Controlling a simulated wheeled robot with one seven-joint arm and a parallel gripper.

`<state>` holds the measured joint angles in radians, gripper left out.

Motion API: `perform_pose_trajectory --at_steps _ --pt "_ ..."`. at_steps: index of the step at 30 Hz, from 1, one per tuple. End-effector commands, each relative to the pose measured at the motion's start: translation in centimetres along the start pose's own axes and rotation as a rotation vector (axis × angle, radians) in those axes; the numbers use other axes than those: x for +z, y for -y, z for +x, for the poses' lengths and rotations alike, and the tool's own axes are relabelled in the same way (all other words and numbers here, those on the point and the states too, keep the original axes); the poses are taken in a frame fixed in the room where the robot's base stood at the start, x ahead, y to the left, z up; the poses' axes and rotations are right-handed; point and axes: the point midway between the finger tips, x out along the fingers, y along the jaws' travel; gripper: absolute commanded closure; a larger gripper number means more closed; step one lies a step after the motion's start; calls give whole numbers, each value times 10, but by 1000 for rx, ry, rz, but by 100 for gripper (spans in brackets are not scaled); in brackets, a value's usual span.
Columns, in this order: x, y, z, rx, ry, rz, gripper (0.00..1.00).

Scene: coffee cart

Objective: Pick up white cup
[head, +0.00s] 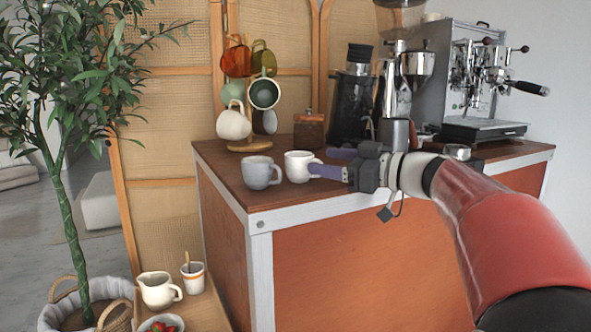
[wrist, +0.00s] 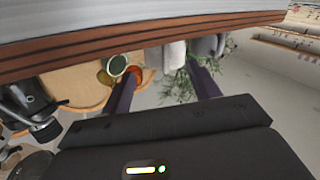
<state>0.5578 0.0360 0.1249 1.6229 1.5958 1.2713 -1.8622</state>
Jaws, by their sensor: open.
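The white cup (head: 298,166) stands upright near the left end of the brown counter top. Its handle side faces my gripper (head: 318,161). My gripper is open, with two purple fingers pointing left at the cup from its right. The nearer finger overlaps the cup's right edge in the head view; the other is farther back. Nothing is held.
A grey-blue cup (head: 261,172) stands just left of the white cup. Behind are a mug tree (head: 250,147) with hanging mugs, a wooden-lidded jar (head: 309,130) and a black grinder (head: 352,105). The espresso machine (head: 460,70) stands at the back right. The counter's front edge is clear.

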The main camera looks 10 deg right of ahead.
Motion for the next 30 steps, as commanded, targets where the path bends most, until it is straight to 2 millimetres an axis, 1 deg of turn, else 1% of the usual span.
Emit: perform_pose_trajectory --at_steps 6,10,13,19,27,30 --pt "-2 8 31 -3 1 3 39" --pt "-1 8 47 -2 1 4 39" --pt "0 8 52 -1 1 3 39" --pt "1 8 52 0 2 2 39" --pt "1 8 52 0 2 2 74" --pt "0 8 51 0 2 2 74"
